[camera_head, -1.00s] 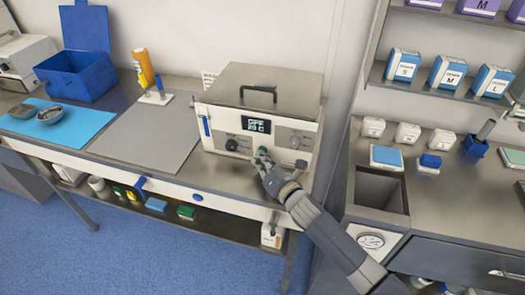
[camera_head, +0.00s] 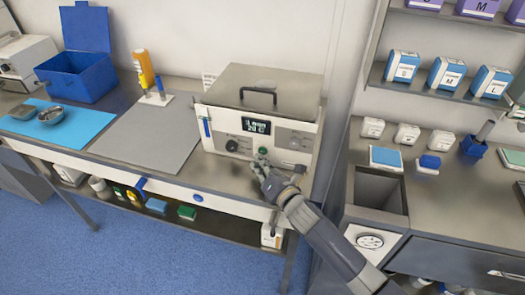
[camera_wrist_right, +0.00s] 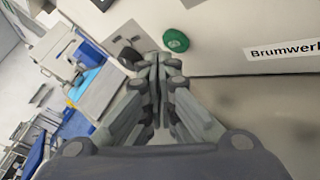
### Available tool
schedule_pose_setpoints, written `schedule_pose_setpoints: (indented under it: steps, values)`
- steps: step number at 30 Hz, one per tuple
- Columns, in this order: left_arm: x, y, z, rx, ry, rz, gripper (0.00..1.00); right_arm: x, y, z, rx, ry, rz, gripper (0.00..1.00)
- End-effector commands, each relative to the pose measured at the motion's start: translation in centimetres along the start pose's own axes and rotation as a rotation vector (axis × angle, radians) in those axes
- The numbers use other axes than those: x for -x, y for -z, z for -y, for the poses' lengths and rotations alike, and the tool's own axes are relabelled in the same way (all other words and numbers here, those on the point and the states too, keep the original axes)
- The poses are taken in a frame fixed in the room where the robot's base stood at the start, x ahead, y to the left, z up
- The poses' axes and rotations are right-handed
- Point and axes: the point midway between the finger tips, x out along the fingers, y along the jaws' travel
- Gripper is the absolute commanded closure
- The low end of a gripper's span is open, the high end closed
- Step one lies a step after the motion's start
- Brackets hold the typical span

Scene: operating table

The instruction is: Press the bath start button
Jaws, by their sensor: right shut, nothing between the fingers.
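The bath (camera_head: 230,115) is a pale box with a steel lid and black handle, standing on the bench. Its display (camera_head: 257,126) is lit and shows two lines of text, the lower one a temperature reading. A green button (camera_head: 263,151) is low on its front panel, and it also shows in the right wrist view (camera_wrist_right: 176,40). My right gripper (camera_head: 262,165) is shut and empty, its tips just below and in front of the green button. In the wrist view the fingertips (camera_wrist_right: 157,58) are beside the button, with a small gap in the picture. My left gripper is not in view.
A black knob (camera_head: 231,145) and a grey dial (camera_head: 295,142) flank the button. A grey mat (camera_head: 147,138), a blue mat (camera_head: 60,125) and a blue box (camera_head: 78,75) lie to the left. Shelves and a bench (camera_head: 450,195) with small boxes stand to the right.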

Motion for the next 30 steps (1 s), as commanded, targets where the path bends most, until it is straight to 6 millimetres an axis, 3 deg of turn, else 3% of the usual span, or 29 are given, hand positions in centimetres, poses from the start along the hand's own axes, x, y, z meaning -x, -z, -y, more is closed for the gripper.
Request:
schedule_pose_setpoints:
  steps: [8,21,30]
  values:
    - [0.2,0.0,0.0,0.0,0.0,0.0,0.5,0.3,0.3,-0.3,-0.002,0.0,-0.002,1.0]
    - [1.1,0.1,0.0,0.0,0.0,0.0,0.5,3.2,2.4,-2.3,-0.001,0.001,-0.001,1.0]
    - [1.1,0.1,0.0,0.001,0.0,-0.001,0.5,3.5,2.6,-2.5,0.0,0.001,0.0,1.0]
